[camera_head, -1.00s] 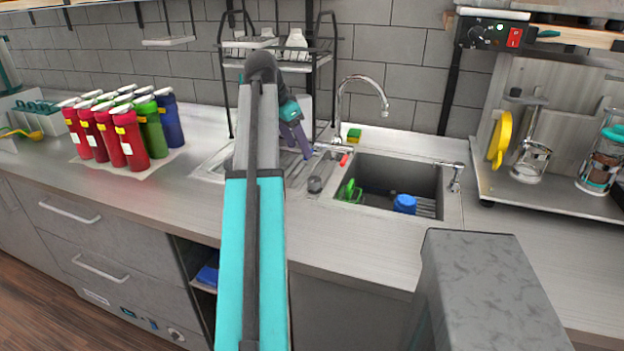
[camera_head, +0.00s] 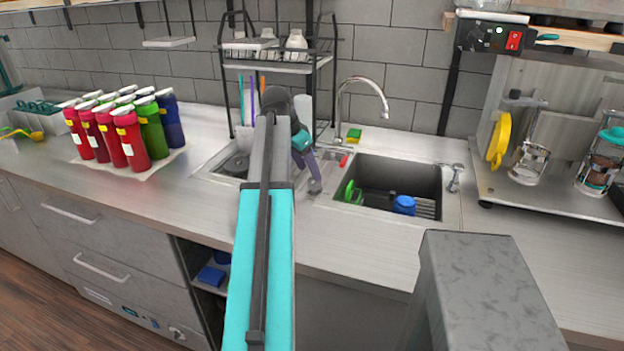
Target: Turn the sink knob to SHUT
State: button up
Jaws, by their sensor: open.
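A chrome faucet (camera_head: 362,82) with a curved spout stands behind the sink (camera_head: 425,216). A small red part (camera_head: 343,161) lies by the faucet base. A metal lever handle (camera_head: 455,178) stands at the sink's right rim. Which of these is the knob, and any SHUT marking, I cannot tell. My gripper (camera_head: 309,176), with purple fingers, is open above the counter strip left of the basin. It is left of the red part and far from the right lever. Its fingertips overlap a small grey round object in the picture; contact cannot be told.
A green object (camera_head: 351,193) and a blue object (camera_head: 405,205) lie in the basin. A yellow-green sponge (camera_head: 353,135) sits behind it. A dish rack (camera_head: 275,60) rises behind my arm. Several red, green and blue bottles (camera_head: 130,140) stand left. The front counter is clear.

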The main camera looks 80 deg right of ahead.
aim_at(312, 181)
jog(key=shift+p+x, duration=0.35)
jog(key=shift+x, duration=2.05)
